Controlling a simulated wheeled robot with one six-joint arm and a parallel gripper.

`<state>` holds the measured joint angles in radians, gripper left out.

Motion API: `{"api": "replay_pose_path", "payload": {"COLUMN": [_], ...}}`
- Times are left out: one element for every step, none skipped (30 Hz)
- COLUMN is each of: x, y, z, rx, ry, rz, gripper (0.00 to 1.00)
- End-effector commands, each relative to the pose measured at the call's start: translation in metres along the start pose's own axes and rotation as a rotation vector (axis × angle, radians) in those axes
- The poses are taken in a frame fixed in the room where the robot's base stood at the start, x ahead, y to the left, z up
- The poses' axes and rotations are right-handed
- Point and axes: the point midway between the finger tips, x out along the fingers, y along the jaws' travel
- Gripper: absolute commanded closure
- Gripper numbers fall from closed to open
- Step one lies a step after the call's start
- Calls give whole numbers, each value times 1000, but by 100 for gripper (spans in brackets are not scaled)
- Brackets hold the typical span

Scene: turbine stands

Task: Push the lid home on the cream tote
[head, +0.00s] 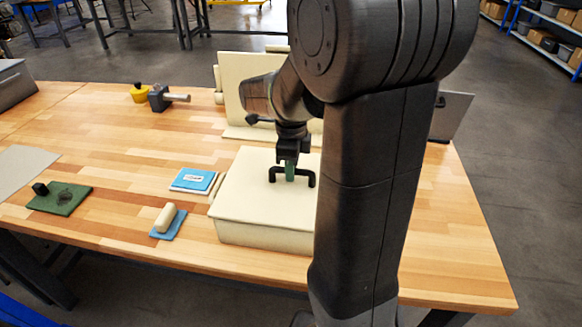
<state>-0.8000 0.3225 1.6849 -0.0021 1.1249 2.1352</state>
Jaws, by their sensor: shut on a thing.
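The cream tote (262,236) stands on the wooden bench near its front edge, partly hidden on the right by my arm. Its cream lid (250,193) lies over the top and looks about level; I cannot tell whether it is fully seated along every edge. A black bar handle (273,176) stands up from the lid. My gripper (290,172) points down at the handle, with green fingertips shut on the middle of its bar.
Behind the tote stands another cream container with an upright panel (240,88). A vise-like tool (160,98) and yellow pot (139,93) sit farther back.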

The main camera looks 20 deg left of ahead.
Motion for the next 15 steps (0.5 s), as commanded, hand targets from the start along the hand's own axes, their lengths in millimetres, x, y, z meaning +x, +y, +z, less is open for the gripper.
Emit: {"api": "replay_pose_path", "payload": {"x": [11, 12, 12, 12, 12, 12, 12, 12, 12, 13, 13, 13, 12, 12, 12], "y": [4, 5, 5, 5, 5, 5, 5, 5, 5, 5, 5, 5, 5, 5, 4], "z": [-2, -2, -2, -2, -2, -2, -2, -2, -2, -2, -2, -2, -1, -1, -1], "rx": [2, 2, 2, 2, 2, 2, 2, 2, 2, 2, 2, 2, 3, 2, 2], "ry": [6, 7, 7, 7, 7, 7, 7, 7, 7, 7, 7, 7, 6, 6, 6], "rz": [18, 19, 20, 20, 21, 21, 21, 22, 22, 22, 22, 22, 21, 21, 19], "gripper": [100, 100, 100, 100, 100, 100, 100, 100, 100, 100, 100, 78, 73, 67, 59]}}
